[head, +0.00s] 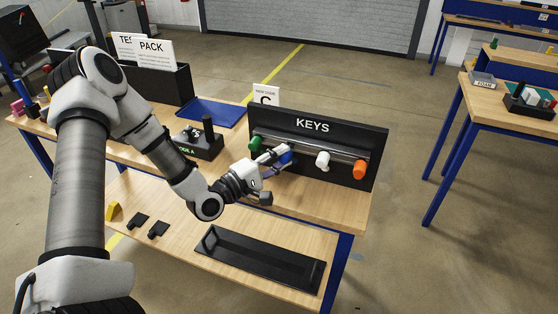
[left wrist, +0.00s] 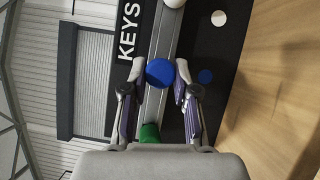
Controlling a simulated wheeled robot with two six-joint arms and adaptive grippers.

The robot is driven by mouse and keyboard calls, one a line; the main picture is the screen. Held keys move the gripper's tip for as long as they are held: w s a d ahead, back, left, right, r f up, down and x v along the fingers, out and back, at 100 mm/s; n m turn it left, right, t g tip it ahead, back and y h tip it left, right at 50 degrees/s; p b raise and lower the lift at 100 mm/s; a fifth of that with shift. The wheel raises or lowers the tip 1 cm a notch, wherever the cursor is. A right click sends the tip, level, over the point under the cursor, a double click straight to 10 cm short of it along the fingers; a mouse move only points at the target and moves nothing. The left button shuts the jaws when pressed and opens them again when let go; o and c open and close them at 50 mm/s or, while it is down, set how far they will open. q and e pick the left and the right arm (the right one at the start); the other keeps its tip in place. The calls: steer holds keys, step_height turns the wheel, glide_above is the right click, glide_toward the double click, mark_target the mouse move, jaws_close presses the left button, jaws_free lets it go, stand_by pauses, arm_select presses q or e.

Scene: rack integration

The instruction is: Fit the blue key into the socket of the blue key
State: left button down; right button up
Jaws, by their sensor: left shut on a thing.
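The blue key (head: 286,157) is at the KEYS rack (head: 313,126), between the green key (head: 255,143) and the white key (head: 322,159). My left gripper (head: 277,157) is shut on the blue key, and its fingers partly hide it in the head view. In the left wrist view, the round blue end of the key (left wrist: 160,72) sits between the two fingertips, in front of the rack's grey rail (left wrist: 160,40). I cannot tell whether the key touches the rail. The socket of the blue key cannot be made out for sure. My right gripper is out of view.
An orange key (head: 360,169) is at the rack's right end. A black block with a post, marked NODE A (head: 205,145), stands to the left. A blue tray (head: 217,112) lies behind it. A black tray (head: 262,260) lies on the lower shelf. Bare wood shows before the rack.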

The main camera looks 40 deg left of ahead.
arm_select(q)
steer(key=shift+w+a+b, duration=0.25)
steer(key=shift+w+b, duration=0.25)
steer(key=shift+w, duration=0.45)
steer(key=c, duration=0.8)
jaws_free()
steer(key=v, duration=0.7)
steer(key=shift+s, duration=0.2)
steer(key=shift+a+f, duration=0.1)
